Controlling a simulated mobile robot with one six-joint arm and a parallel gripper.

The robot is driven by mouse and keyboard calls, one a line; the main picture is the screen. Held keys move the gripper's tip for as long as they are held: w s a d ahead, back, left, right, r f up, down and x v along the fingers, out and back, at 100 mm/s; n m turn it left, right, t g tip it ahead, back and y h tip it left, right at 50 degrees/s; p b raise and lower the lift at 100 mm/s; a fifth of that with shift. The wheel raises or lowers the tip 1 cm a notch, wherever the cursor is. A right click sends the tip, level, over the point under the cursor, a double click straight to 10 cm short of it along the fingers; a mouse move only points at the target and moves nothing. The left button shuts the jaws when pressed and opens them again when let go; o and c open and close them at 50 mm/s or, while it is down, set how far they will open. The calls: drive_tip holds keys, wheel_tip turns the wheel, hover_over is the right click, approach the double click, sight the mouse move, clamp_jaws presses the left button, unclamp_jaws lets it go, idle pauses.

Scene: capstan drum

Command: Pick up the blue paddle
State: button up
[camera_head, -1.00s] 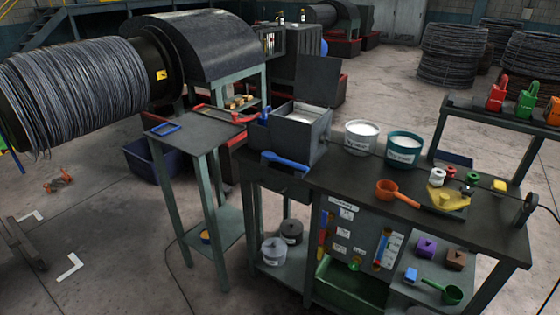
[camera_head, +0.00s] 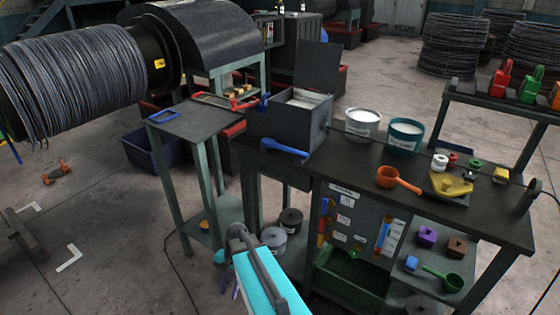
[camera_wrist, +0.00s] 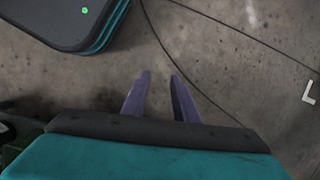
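The blue paddle (camera_head: 284,148) lies on the near left edge of the workbench (camera_head: 330,168), in front of the grey open-lidded box. My gripper (camera_head: 228,282) is low in front of the bench, below and to the left of the paddle and well apart from it. In the wrist view my gripper (camera_wrist: 160,98) points at bare floor. Its two purple fingers are apart with nothing between them. The paddle is not in the wrist view.
The grey box (camera_head: 290,118) stands behind the paddle. Two white-filled buckets (camera_head: 362,123) and an orange scoop (camera_head: 390,178) stand to the right. A side table (camera_head: 190,122) with a blue frame is at left. Lidded pots (camera_head: 273,238) sit on the lower shelf.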

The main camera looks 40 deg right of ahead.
drive_tip(key=w+d+r+m+t+b, duration=0.1)
drive_tip(key=w+d+r+m+t, duration=0.35)
drive_tip(key=d+r, duration=0.75)
drive_tip(key=w+d+r+m+t+b, duration=0.2)
drive_tip(key=w+d+r+m, duration=0.4)
drive_tip(key=d+r, duration=0.65)
drive_tip(key=s+d+r+m+t+h, duration=0.1)
drive_tip(key=s+d+r+m, duration=0.3)
drive_tip(key=d+r, duration=0.6)
drive_tip(key=s+d+r+m+t+h+b, duration=0.1)
drive_tip(key=s+d+r+m, duration=0.3)
drive_tip(key=d+r, duration=0.6)
drive_tip(key=s+r+t+h, duration=0.1)
drive_tip(key=s, duration=0.1)
drive_tip(key=shift+s+r+m+b, duration=0.3)
drive_tip(key=shift+s+r+m, duration=0.05)
drive_tip(key=shift+s, duration=0.05)
drive_tip(key=shift+w+f, duration=0.1)
hover_over(306, 155)
wheel_tip(306, 155, down, 6)
drive_tip(key=shift+a+r+p, duration=0.1)
drive_tip(key=shift+r+p, duration=0.05)
drive_tip(key=shift+p, duration=0.3)
